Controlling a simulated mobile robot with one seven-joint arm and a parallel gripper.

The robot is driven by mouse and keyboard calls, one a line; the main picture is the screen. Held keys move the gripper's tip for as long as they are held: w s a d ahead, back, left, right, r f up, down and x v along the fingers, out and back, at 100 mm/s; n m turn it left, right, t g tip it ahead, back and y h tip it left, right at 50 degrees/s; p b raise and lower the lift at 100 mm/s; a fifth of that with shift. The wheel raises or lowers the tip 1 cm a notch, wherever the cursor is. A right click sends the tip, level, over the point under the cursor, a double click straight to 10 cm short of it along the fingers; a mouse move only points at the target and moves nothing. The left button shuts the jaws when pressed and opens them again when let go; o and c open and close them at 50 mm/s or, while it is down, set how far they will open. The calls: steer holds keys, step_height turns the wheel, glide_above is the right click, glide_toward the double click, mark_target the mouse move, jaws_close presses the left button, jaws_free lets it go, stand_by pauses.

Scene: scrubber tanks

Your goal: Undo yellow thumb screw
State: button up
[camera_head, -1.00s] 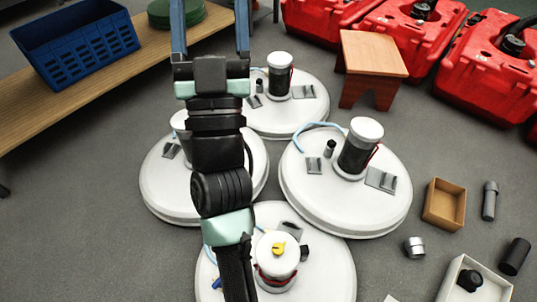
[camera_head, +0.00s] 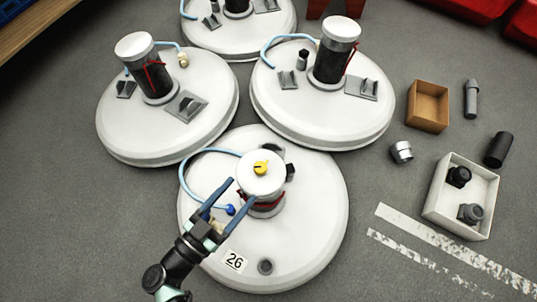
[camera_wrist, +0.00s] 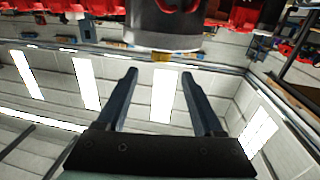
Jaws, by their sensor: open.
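The yellow thumb screw (camera_head: 261,168) sits on top of the white-capped motor (camera_head: 261,187) of the nearest tank lid (camera_head: 312,232). In the wrist view the picture is upside down, and the screw (camera_wrist: 162,57) shows as a small yellow piece at the lower edge of the motor's cap (camera_wrist: 163,42). My gripper (camera_head: 243,191) is open, its two blue fingers apart and pointing at the motor from the lower left. In the wrist view the fingers (camera_wrist: 160,73) have nothing between them, and the screw appears centred past their tips.
Other white lids with dark motors (camera_head: 334,58) stand behind. A light blue hose (camera_head: 190,170) curves beside the motor. A blue knob (camera_head: 230,210) is near my fingers. A cardboard box (camera_head: 428,106) and a white box (camera_head: 438,195) with black parts lie right. Floor at left is clear.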

mark_target(269, 162)
steer(key=b+x, duration=0.3)
steer(key=x, duration=0.8)
steer(key=shift+w+d+r+b, duration=0.1)
steer(key=shift+w+d+b, duration=0.15)
steer(key=shift+w+b, duration=0.15)
jaws_close()
